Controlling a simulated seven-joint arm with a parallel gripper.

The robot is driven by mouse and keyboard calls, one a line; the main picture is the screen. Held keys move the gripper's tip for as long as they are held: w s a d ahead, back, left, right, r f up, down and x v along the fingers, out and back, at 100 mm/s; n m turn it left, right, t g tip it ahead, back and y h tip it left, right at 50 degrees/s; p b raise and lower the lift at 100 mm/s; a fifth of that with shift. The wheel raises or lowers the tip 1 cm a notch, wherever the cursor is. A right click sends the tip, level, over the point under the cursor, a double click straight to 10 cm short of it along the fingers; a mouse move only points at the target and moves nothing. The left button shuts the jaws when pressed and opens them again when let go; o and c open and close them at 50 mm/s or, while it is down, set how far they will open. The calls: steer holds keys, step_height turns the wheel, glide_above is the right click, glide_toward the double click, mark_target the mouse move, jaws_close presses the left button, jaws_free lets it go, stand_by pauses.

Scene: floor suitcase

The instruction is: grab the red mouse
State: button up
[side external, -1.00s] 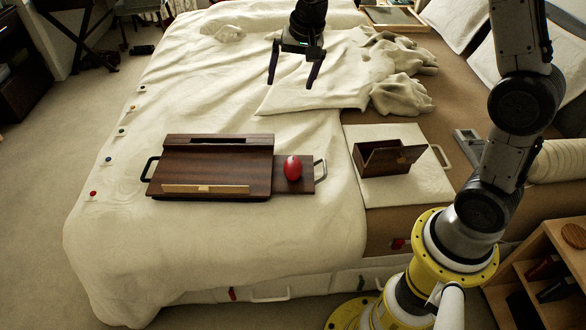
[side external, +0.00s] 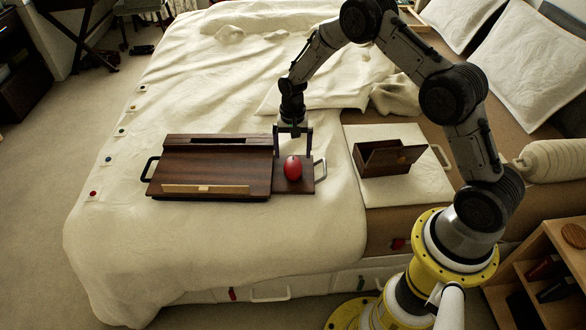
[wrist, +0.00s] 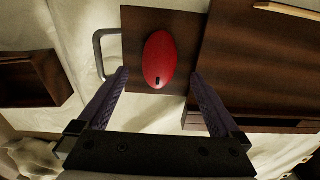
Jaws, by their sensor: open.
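The red mouse (side external: 292,168) is a smooth red oval. It sits on the small dark wood shelf (side external: 306,186) at the right end of the brown wooden lap desk (side external: 215,172) on the bed. In the wrist view the red mouse (wrist: 159,60) lies at the upper middle, just beyond the fingertips and between their lines. My gripper (side external: 293,155) is open and points down, just behind and above the mouse in the side view. In the wrist view my gripper (wrist: 158,75) has its two purple fingers spread wide, with nothing held between them.
A metal handle (side external: 320,170) sticks out right of the shelf. A small open wooden box (side external: 385,158) stands on a white board (side external: 425,188) further right. A black handle (side external: 149,168) is at the desk's left end. The bed cover in front is clear.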

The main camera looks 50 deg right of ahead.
mark_target(293, 164)
steer(key=shift+w+d+f, duration=0.1)
steer(key=shift+f, duration=1.5)
steer(key=shift+d+f, duration=0.1)
steer(key=shift+f, duration=1.45)
steer(key=c, duration=1.4)
